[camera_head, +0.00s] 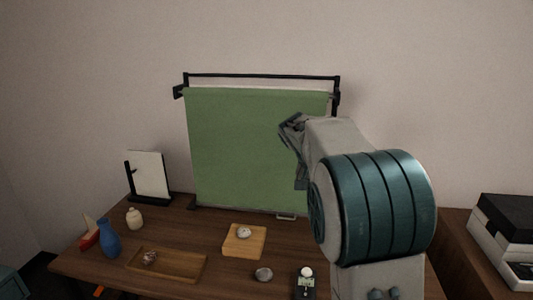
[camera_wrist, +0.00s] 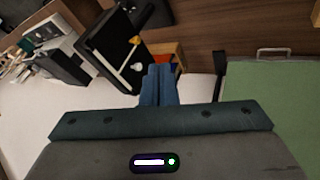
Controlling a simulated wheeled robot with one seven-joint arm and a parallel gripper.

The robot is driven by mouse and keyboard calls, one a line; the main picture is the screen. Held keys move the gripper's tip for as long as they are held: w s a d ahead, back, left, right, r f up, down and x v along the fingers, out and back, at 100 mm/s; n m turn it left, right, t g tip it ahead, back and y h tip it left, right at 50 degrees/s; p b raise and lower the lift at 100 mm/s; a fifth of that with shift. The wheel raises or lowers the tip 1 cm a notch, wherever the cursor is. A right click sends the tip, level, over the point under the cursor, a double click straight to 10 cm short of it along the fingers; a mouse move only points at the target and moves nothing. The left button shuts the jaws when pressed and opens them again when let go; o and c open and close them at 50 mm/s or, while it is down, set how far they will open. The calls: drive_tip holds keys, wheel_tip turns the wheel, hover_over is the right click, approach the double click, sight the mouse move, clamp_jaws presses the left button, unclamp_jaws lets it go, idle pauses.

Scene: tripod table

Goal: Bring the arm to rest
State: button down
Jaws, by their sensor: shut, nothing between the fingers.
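My arm rises at the right of the head view, with a teal ringed joint in front of the wall. My gripper (camera_head: 300,183) is at the arm's upper left end, in front of a green screen (camera_head: 235,145) and above the table (camera_head: 215,270). In the wrist view, my gripper (camera_wrist: 159,70) shows two blue-grey fingers side by side, closed together with nothing between them. Part of the arm behind the teal joint is hidden in the head view.
On the table are a blue vase (camera_head: 109,238), a cream bottle (camera_head: 134,217), a wooden tray (camera_head: 190,263), a wooden block (camera_head: 244,241) with a pale stone, and a grey stone (camera_head: 264,274). A white panel (camera_head: 150,174) stands behind. A black-and-white box (camera_head: 503,228) is at right.

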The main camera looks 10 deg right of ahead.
drive_tip(key=s+a+f+n+y+p, duration=0.1)
drive_tip(key=s+a+n+y, duration=0.1)
drive_tip(key=s, duration=0.7)
drive_tip(key=s+a+f+n+t+y+p, duration=0.1)
drive_tip(key=s+a+n+y+p, duration=0.1)
drive_tip(key=s+a, duration=0.3)
drive_tip(key=s+a+f+n+y+p, duration=0.1)
drive_tip(key=s+a+n+y+p, duration=0.1)
drive_tip(key=s, duration=1.1)
drive_tip(key=shift+s+a+f, duration=0.2)
drive_tip(key=shift+s+a, duration=0.05)
drive_tip(key=shift+a, duration=0.65)
